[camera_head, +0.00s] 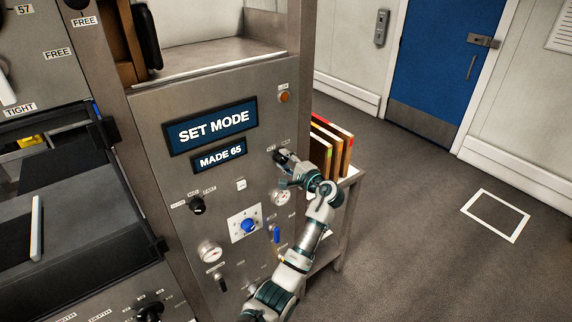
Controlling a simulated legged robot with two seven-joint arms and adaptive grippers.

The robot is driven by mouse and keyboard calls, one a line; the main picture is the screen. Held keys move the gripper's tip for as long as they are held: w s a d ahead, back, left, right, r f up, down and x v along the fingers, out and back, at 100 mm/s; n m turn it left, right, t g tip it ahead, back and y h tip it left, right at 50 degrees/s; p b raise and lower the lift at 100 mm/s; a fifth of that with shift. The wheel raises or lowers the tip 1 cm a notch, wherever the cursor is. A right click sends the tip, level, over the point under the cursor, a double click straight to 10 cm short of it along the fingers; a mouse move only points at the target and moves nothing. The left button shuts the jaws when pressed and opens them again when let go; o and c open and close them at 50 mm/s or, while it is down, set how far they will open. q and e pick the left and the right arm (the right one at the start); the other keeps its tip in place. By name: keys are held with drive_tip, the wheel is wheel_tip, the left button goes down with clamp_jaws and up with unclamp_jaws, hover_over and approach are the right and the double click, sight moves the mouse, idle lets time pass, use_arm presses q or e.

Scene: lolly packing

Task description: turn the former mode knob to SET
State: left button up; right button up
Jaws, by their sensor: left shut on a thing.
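The former's grey metal front panel (158,122) fills the middle of the head view. Its large display (212,126) reads "SET MODE", and a smaller display (219,155) below reads "MADE 65". My left gripper (283,165) is at the panel's upper right, below the orange lamp. It is shut on the dark mode knob (279,156), which it partly covers. The knob's pointer and the small labels around it are too small or hidden to read. My right gripper is not in view.
A black knob (197,205), a blue knob (248,226), gauges and a blue lever (277,234) sit lower on the panel. A side table (350,177) with upright boards (336,147) stands right of the panel. Open floor lies further right, before a blue door (435,65).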

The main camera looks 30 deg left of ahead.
use_arm(q)
drive_tip(key=shift+f+n, duration=0.15)
drive_tip(key=shift+n, duration=0.35)
drive_tip(key=o, duration=1.1)
drive_tip(key=shift+o, duration=0.2)
drive_tip(key=v, duration=1.2)
drive_tip(key=shift+a, duration=0.1)
